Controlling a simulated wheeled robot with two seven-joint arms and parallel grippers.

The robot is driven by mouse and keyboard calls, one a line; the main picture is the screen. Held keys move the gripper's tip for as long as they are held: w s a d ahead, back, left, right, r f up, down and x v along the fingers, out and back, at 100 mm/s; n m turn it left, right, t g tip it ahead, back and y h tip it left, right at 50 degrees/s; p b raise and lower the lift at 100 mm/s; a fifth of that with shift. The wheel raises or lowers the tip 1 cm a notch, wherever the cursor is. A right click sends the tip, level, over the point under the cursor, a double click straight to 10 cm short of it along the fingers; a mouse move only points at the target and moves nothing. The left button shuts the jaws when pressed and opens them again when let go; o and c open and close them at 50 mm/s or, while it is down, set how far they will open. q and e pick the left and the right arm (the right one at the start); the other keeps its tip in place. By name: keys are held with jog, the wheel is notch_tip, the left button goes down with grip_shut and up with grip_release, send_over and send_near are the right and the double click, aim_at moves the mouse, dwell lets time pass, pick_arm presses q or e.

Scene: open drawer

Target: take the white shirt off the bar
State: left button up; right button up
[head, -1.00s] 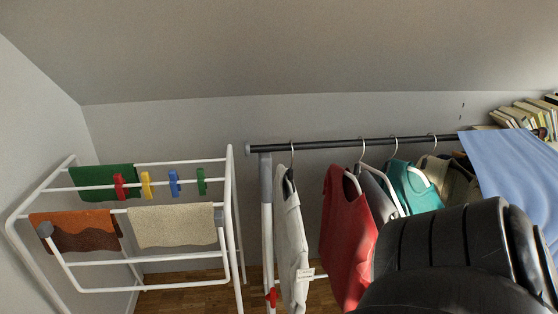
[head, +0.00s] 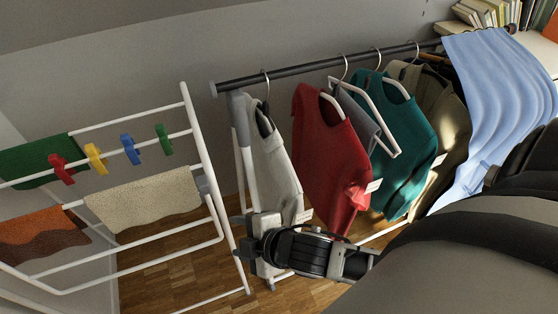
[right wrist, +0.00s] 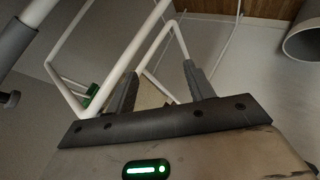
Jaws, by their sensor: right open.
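The white shirt (head: 276,165) hangs on a hanger at the left end of the black bar (head: 300,69) in the head view, with a small tag near its lower edge. My right gripper (head: 242,236) is at the shirt's lower end, left of and in front of it, and points left toward the drying rack. It hides part of what is below the shirt. In the right wrist view the fingers (right wrist: 160,88) are apart, and I cannot make out the shirt between them. My left gripper is out of view.
A red shirt (head: 325,150), a teal shirt (head: 408,135) and other garments hang to the right. A light blue cloth (head: 500,100) hangs at the bar's right end. The white drying rack (head: 205,165) with cloths and coloured pegs stands close on the left.

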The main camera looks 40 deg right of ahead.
jog(key=w+d+r+n+t+h+p, duration=0.1)
jog(key=w+d+r+n, duration=0.15)
jog(key=d+n, duration=0.2)
jog(key=w+d+r+n+h+p, duration=0.1)
jog(key=w+d+r+n+h, duration=0.15)
jog(key=n, duration=0.35)
jog(key=n+t+h+p, duration=0.2)
jog(key=n+h, duration=0.1)
jog(key=n, duration=0.5)
send_near(267, 113)
jog(key=x, duration=0.4)
jog(key=shift+d+f+b, duration=0.1)
jog(key=shift+f+b, duration=0.2)
jog(key=shift+f, duration=0.1)
jog(key=shift+x, duration=0.8)
jog(key=shift+r+x, duration=0.15)
jog(key=shift+x, duration=1)
jog(key=shift+r+x, duration=0.2)
jog(key=shift+x, duration=0.95)
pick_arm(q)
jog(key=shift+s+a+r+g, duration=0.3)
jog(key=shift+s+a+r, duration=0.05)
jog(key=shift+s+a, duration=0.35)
pick_arm(e)
jog(key=shift+w, duration=0.15)
grip_shut()
